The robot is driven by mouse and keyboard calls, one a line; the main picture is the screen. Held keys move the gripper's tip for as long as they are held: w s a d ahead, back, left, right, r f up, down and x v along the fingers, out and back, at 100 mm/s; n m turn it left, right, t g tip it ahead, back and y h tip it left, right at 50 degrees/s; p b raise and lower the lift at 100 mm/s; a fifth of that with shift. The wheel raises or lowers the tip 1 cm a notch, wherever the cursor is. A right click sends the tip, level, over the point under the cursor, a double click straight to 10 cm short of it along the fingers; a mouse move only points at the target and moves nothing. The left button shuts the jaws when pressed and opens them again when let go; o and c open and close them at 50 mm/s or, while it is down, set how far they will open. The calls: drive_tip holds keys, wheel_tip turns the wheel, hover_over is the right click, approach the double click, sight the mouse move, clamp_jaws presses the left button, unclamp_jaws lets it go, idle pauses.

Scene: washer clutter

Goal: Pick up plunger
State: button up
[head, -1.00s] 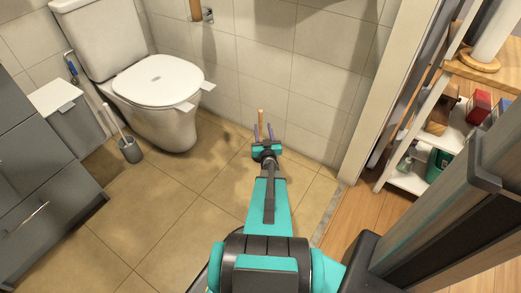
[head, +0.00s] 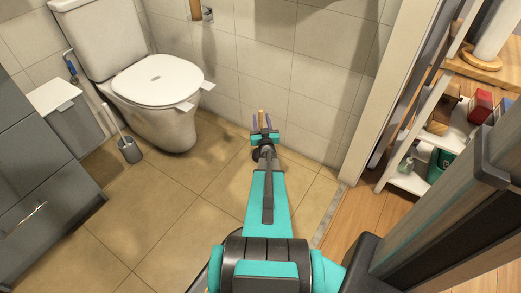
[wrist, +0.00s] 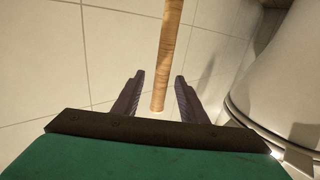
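The plunger shows as a light wooden handle (head: 261,116) near the tiled wall in the head view; its cup is hidden behind my gripper. In the wrist view the handle (wrist: 170,45) runs down from the top edge, and its free end lies between the fingers. My gripper (head: 261,123) is open, with one dark finger on each side of the handle. The wrist view shows both fingers (wrist: 159,77) with gaps on both sides of the wood, so they look apart from it.
A white toilet (head: 160,90) stands to the left, with a brush in a grey holder (head: 130,151) and a bin (head: 72,122) beyond it. Grey drawers (head: 40,170) are at far left. A white shelf (head: 408,182) stands at right. The tiled floor (head: 180,225) is clear.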

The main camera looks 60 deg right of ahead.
drive_tip(key=b+x, duration=0.1)
drive_tip(key=x, duration=0.2)
drive_tip(key=shift+w+d+f, duration=0.15)
drive_tip(key=shift+b+x, duration=0.4)
drive_tip(key=shift+x, duration=0.4)
drive_tip(key=shift+c, duration=0.4)
clamp_jaws()
